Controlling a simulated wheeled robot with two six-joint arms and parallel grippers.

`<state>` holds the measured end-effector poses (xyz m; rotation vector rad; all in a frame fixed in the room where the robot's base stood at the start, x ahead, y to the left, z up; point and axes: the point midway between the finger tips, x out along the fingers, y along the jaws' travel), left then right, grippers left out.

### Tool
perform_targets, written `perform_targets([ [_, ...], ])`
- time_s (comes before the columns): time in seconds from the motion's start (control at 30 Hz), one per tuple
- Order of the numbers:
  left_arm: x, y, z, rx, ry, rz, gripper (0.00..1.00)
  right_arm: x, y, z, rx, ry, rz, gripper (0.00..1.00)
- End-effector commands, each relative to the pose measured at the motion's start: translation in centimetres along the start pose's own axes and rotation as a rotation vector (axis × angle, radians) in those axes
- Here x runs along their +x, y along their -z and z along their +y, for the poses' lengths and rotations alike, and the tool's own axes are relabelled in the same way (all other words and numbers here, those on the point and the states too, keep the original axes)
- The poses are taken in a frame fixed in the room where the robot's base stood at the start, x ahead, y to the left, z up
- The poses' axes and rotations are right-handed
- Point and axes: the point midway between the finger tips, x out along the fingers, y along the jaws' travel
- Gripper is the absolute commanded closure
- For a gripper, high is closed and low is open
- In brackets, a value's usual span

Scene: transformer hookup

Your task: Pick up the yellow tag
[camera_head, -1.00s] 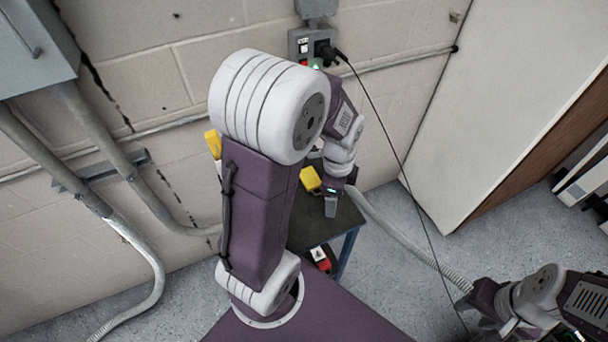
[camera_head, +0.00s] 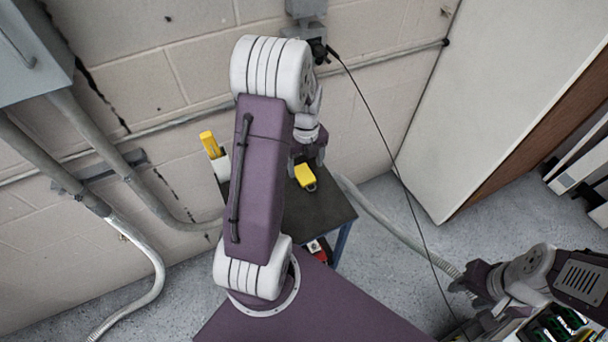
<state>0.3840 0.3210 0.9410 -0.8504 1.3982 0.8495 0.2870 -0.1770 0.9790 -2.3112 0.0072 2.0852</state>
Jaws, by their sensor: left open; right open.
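A yellow block-like object (camera_head: 305,177) with a dark lower end lies on the dark top of a small table. A second yellow piece (camera_head: 209,143) stands upright in a white holder at the table's left back edge. I cannot tell which of them is the tag. My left gripper (camera_head: 307,162) is open and empty, partly hidden behind my arm. It is over the table, just behind the nearer yellow object in the picture; I cannot tell whether it touches. My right gripper (camera_head: 470,288) is open at the lower right, away from the table.
The small dark table (camera_head: 328,208) has bare room on its right side. A red and white item (camera_head: 318,249) is below it. A black plug (camera_head: 319,50) with a cable is in the wall socket. A tall white cabinet (camera_head: 490,90) stands right.

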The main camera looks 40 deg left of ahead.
Motion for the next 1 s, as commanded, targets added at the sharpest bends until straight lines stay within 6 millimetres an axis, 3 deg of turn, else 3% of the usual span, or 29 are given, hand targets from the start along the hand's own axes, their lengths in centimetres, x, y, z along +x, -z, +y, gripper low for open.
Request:
perform_targets([
  [0.23, 4.2, 0.0, -0.1, 0.0, -0.003, 0.004, 0.27, -0.2, 0.0, 0.0, 0.0, 0.0, 0.0, 0.57],
  [0.5, 4.9, 0.0, -0.2, 0.0, 0.0, 0.001, 0.27, -0.2, 0.0, 0.0, 0.0, 0.0, 0.0, 0.57],
  [0.53, 4.9, 0.0, -0.2, 0.0, 0.0, 0.001, 0.3, -0.2, 0.0, 0.0, 0.0, 0.0, 0.0, 0.57],
  [0.77, 4.9, 0.0, -0.2, 0.0, -0.001, 0.001, 0.92, -0.2, 0.0, 0.0, 0.0, 0.0, 0.0, 0.57],
  [1.0, 4.8, 0.0, -0.2, 0.0, 0.0, 0.0, 0.93, -0.2, 0.0, 0.0, 0.0, 0.0, 0.0, 0.57],
])
